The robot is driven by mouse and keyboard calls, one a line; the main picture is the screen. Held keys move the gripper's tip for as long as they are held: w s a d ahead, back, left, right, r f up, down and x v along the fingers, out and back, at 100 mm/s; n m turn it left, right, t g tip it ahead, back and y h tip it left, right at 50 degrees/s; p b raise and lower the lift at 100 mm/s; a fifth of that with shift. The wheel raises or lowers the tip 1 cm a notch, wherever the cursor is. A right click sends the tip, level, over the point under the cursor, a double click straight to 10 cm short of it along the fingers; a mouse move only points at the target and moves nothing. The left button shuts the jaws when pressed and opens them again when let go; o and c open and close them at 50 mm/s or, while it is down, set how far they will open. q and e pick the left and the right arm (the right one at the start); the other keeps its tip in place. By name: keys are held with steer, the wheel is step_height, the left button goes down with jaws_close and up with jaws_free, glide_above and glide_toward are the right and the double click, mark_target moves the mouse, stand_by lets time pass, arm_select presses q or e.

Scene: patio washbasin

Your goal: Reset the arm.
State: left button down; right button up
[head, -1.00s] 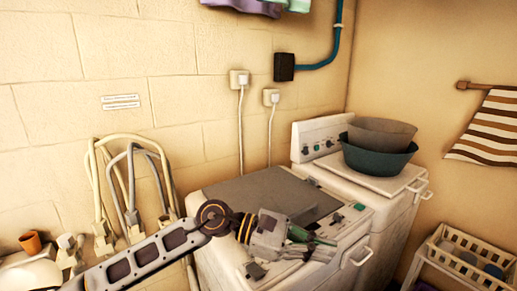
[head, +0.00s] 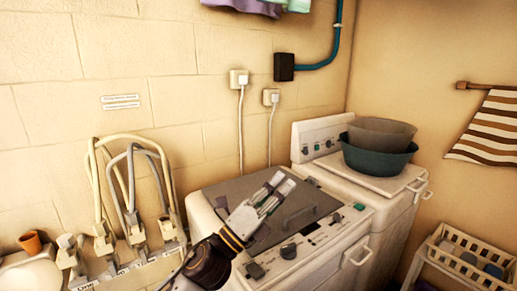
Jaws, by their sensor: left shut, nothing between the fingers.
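My left gripper (head: 277,184) is shut and empty. My right gripper is not in view.
A second white machine (head: 395,200) stands behind to the right with stacked basins (head: 378,162) on top. A basket (head: 445,250) is at the lower right. A striped towel (head: 490,130) hangs at right.

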arm_select(q)
steer(key=w+a+f+n+t+y, duration=0.1)
steer(key=w+a+f+n+y, duration=0.1)
steer(key=a+f+n+y, duration=0.85)
steer(key=w+a+f+n+y, duration=0.2)
steer(key=a+f+n+y, duration=0.5)
steer(key=f+n, duration=0.5)
steer(key=s+a+f+n+g+y, duration=0.1)
steer(key=s+a+f+n+g, duration=0.25)
steer(key=s+f, duration=0.4)
steer(key=s+a+f+n+g, duration=0.3)
steer(key=s+f+g, duration=0.2)
steer(key=s+f, duration=0.25)
steer(key=s+a+f+n+g+y, duration=0.1)
steer(key=s+a+f+n+g, duration=0.25)
steer(key=s+f, duration=0.4)
steer(key=s+a+f+g, duration=0.1)
steer(key=s+f, duration=0.2)
steer(key=f, duration=3)
steer(key=s+a+f, duration=0.2)
steer(key=s+f, duration=0.7)
steer(key=s, duration=0.1)
steer(key=s+a+f+g, duration=0.1)
steer(key=s+a+f, duration=0.2)
steer(key=s+f, duration=0.6)
steer(key=shift+s+a+f+m, duration=0.35)
steer(key=shift+s+m, duration=0.1)
steer(key=shift+s, duration=0.65)
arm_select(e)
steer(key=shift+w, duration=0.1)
